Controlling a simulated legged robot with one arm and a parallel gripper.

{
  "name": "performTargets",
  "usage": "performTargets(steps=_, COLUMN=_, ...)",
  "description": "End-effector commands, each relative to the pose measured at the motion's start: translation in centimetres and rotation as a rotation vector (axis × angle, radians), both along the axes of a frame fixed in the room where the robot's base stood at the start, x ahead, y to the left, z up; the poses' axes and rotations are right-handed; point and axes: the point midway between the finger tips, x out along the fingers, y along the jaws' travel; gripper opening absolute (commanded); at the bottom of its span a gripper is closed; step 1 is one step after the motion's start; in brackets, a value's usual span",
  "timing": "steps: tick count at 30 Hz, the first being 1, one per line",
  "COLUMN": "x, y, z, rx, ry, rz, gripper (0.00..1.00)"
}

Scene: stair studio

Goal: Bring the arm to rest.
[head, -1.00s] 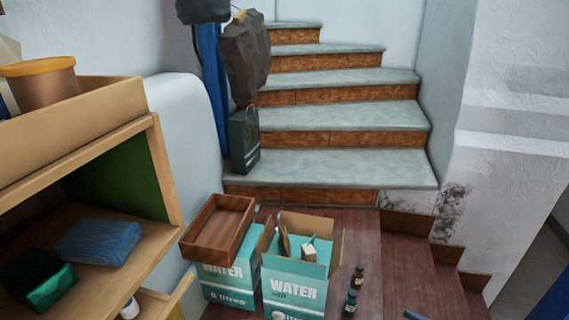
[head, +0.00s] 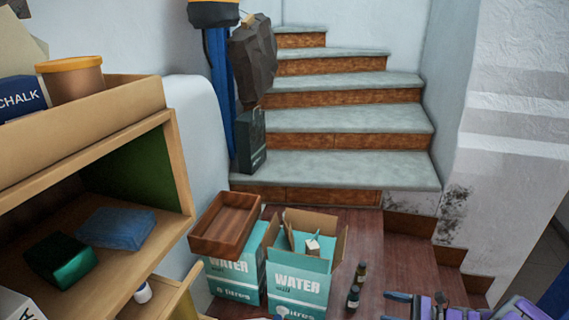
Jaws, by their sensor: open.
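My gripper (head: 390,306) shows at the bottom right of the head view, with two dark-tipped fingers apart and pointing left. It is open, with nothing seen between the fingers. My purple arm (head: 500,311) runs from it along the bottom edge toward the right corner, and much of it is cut off by the frame. The gripper is to the right of two small dark bottles (head: 353,296) on the floor, apart from them in the picture.
Two teal water boxes (head: 300,287) stand on the floor, a brown wooden tray (head: 226,222) atop the left one. A wooden shelf unit (head: 150,120) fills the left side. Stairs (head: 345,168) rise behind, with a dark case (head: 250,140) by the blue post.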

Motion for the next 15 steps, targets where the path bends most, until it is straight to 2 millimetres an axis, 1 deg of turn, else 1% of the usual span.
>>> performTargets(steps=1, x=0.3, y=1.4, z=1.7, rx=-0.022, ry=-0.02, rz=0.041, gripper=0.71)
performTargets(steps=6, x=-0.1, y=6.4, z=6.4, rx=-0.106, ry=-0.075, rz=0.19, gripper=0.71)
performTargets(steps=8, x=-0.6, y=8.1, z=7.8, rx=-0.133, ry=-0.093, rz=0.242, gripper=0.71)
performTargets(steps=9, x=-0.9, y=9.1, z=8.9, rx=-0.155, ry=-0.107, rz=0.278, gripper=0.71)
performTargets(steps=11, x=-1.6, y=10.6, z=10.2, rx=-0.188, ry=-0.128, rz=0.329, gripper=0.71)
performTargets(steps=12, x=-2.1, y=11.7, z=11.1, rx=-0.212, ry=-0.144, rz=0.363, gripper=0.71)
performTargets(steps=15, x=-3.5, y=14.0, z=13.1, rx=-0.272, ry=-0.177, rz=0.45, gripper=0.71)
